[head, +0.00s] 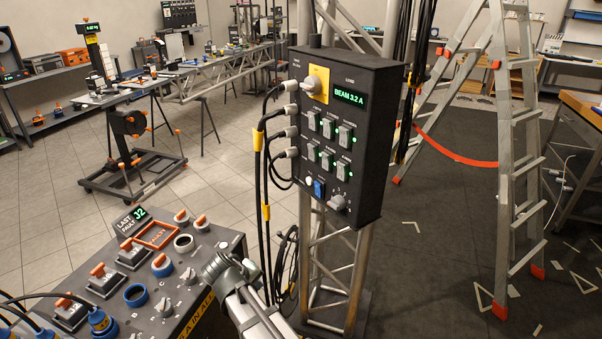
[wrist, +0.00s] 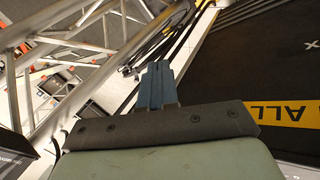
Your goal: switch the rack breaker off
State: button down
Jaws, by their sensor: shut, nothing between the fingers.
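A black power box (head: 340,135) hangs on a truss post in the head view. It carries two rows of grey breaker switches (head: 328,127) with green lights lit beside them. Their small labels are too small to read, so I cannot tell which is the rack breaker. Above them are a rotary handle on a yellow plate (head: 318,82) and a green display reading BEAM 3.2 A (head: 350,97). My gripper (wrist: 157,78) is shut and empty in the wrist view. In the head view my arm's end is low and left of the box, apart from it; the fingers cannot be made out there.
A control console (head: 232,250) with orange levers, knobs and blue rings stands at lower left, close to my arm. Black cables (head: 262,170) loop down the box's left side. A stepladder (head: 520,150) stands at right. Floor between box and ladder is mostly clear.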

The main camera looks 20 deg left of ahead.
jog(key=w+a+r+t, duration=0.2)
jog(key=a+r+t, duration=0.15)
jog(key=r, duration=0.75)
jog(key=w+d+r+t+h, duration=0.1)
jog(key=r+t+h, duration=0.1)
jog(key=r, duration=0.5)
jog(key=w+d+r+m+t+h, duration=0.1)
jog(key=r+t+h, duration=0.1)
jog(key=r+h, duration=0.2)
jog(key=w+d+r+t+h, duration=0.1)
jog(key=r+h, duration=0.3)
jog(key=r, duration=0.6)
jog(key=shift+w+r+t, duration=0.2)
jog(key=shift+w+t, duration=0.25)
jog(key=shift+w, duration=0.1)
jog(key=shift+w, duration=0.1)
send_near(311, 149)
jog(key=x, duration=0.7)
jog(key=shift+a+f, duration=0.1)
